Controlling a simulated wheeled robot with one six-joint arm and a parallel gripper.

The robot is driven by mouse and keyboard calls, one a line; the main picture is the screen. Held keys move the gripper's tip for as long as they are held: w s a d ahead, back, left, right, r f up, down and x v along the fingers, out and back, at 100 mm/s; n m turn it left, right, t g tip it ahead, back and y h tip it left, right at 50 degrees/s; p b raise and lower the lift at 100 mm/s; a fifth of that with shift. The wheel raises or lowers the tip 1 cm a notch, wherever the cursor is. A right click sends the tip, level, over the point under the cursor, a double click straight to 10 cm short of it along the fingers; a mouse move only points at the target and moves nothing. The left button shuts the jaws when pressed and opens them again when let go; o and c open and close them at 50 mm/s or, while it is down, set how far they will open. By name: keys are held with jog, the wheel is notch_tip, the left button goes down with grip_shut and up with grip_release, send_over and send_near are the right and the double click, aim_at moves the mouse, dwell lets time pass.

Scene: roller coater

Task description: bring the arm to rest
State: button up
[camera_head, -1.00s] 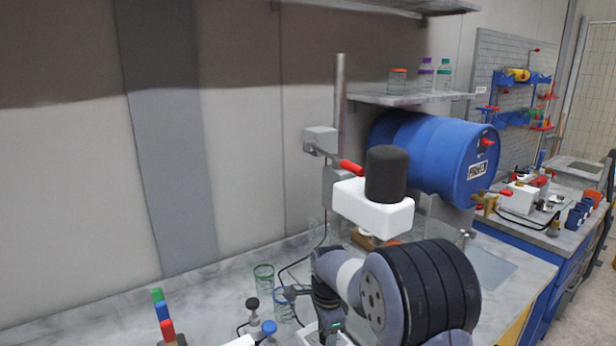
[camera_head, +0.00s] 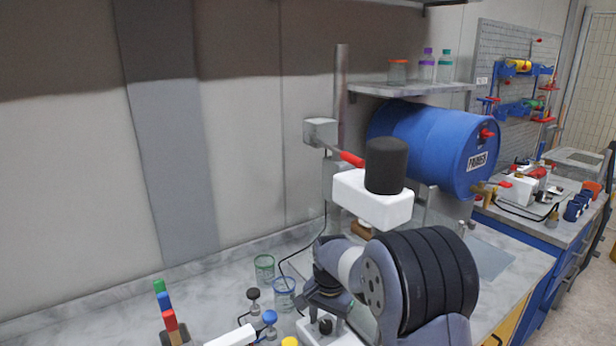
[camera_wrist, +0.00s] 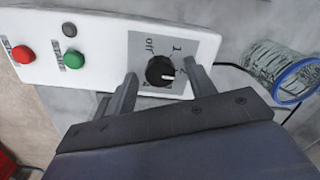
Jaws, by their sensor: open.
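My gripper (camera_wrist: 160,72) is open in the wrist view. Its two dark fingers stand apart on either side of a black rotary knob (camera_wrist: 159,71) on a white control box (camera_wrist: 110,38). I cannot tell whether either finger touches the knob. The dial plate shows "off" and the numbers 1 and 2. A green button (camera_wrist: 74,59) and a red button (camera_wrist: 23,54) sit to the left on the box. In the head view, my arm reaches over the bench near the white box (camera_head: 318,332), and its own bulk partly hides the gripper end.
A glass with a blue rim (camera_wrist: 298,78) stands close right of the box; a green-rimmed glass (camera_head: 264,268) stands nearby. The white stirrer head (camera_head: 372,200) overhangs behind my arm.

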jog(key=n+p, duration=0.1)
jog(key=n, duration=0.6)
jog(key=n+p, duration=0.1)
jog(key=n, duration=0.5)
jog(key=shift+n+p, duration=0.35)
jog(key=shift+n, duration=0.05)
jog(key=shift+r, duration=0.1)
dwell(0.4)
